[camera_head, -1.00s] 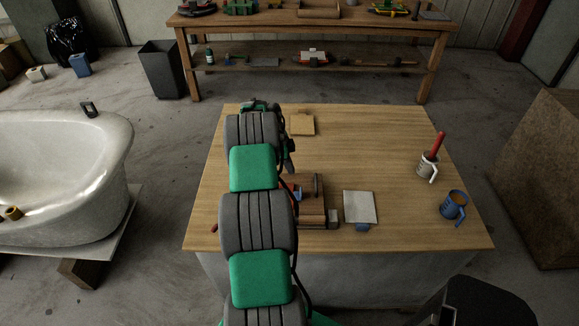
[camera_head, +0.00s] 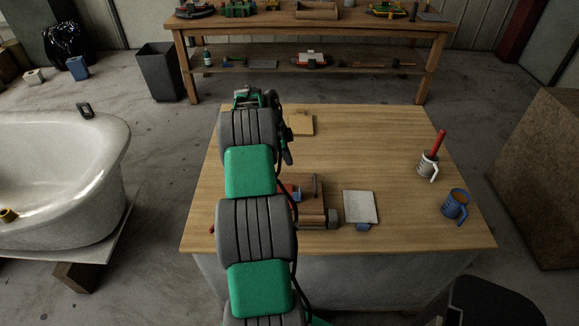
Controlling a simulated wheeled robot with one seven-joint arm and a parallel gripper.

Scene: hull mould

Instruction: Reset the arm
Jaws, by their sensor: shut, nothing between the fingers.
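My arm, green and grey, reaches from the bottom of the head view up over the left part of the wooden table (camera_head: 390,150). My gripper (camera_head: 288,157) shows only in part as a dark shape at the right side of the arm's far end. It is shut and empty, above the table, and the arm hides much of it.
Beside the arm are a brown wooden block with a tool (camera_head: 312,205), a pale square pad (camera_head: 360,206) and a small wooden piece (camera_head: 301,125). A white mug with a red stick (camera_head: 428,165) and a blue mug (camera_head: 455,204) stand at the right. A white tub (camera_head: 60,180) is left; a workbench (camera_head: 310,28) is behind.

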